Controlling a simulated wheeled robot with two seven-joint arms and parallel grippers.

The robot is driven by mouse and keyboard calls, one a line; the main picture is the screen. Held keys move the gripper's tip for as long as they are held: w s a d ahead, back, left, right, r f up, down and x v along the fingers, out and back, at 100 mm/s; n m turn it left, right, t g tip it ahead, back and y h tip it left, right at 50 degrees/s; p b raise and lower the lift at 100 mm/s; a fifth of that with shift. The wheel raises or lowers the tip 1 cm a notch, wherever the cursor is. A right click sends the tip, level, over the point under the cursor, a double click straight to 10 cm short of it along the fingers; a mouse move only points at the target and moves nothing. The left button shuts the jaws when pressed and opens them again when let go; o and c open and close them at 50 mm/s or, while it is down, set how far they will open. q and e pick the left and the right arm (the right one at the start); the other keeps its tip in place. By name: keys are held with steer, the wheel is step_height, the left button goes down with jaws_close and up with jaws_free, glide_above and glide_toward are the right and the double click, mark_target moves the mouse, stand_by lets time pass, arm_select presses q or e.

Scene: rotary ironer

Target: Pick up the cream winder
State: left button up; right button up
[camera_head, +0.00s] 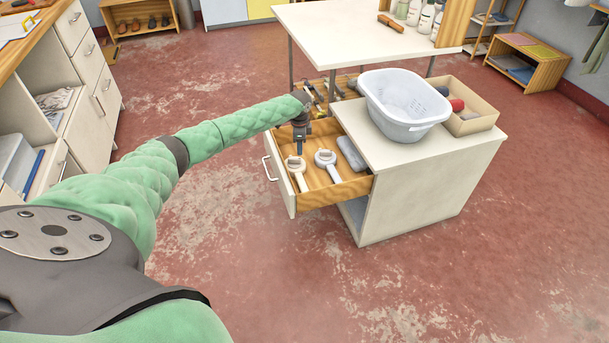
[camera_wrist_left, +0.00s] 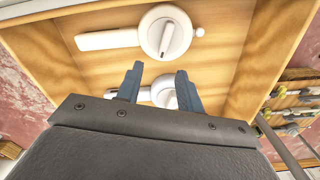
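Two hand winders with round heads and straight handles lie in an open wooden drawer (camera_head: 330,193). The left one, the cream winder (camera_head: 298,178), is slightly warmer in tone. The other winder (camera_head: 326,160) is whiter and lies to its right; it shows whole at the top of the left wrist view (camera_wrist_left: 162,36). My left gripper (camera_head: 300,150) points down over the cream winder's head. In the left wrist view its two fingers (camera_wrist_left: 158,82) are apart, with the cream winder (camera_wrist_left: 144,95) beyond them, partly hidden. I cannot tell whether they touch it. My right gripper is not in view.
A grey rolled item (camera_head: 351,153) lies at the drawer's right side. The drawer's walls stand close around the winders. A white basin (camera_head: 402,103) and an open box (camera_head: 473,113) stand on the cabinet top. Tools lie behind the drawer. The red floor in front is clear.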

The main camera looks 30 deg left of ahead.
mark_target(298, 173)
arm_select(q)
steer(key=shift+d+f+m, duration=0.1)
steer(key=shift+f+m, duration=0.1)
steer(key=shift+m, duration=0.1)
steer(key=shift+a+f, duration=0.2)
steer(key=shift+f, duration=1.65)
steer(key=shift+a+f, duration=0.15)
steer(key=shift+f, duration=1.65)
jaws_close()
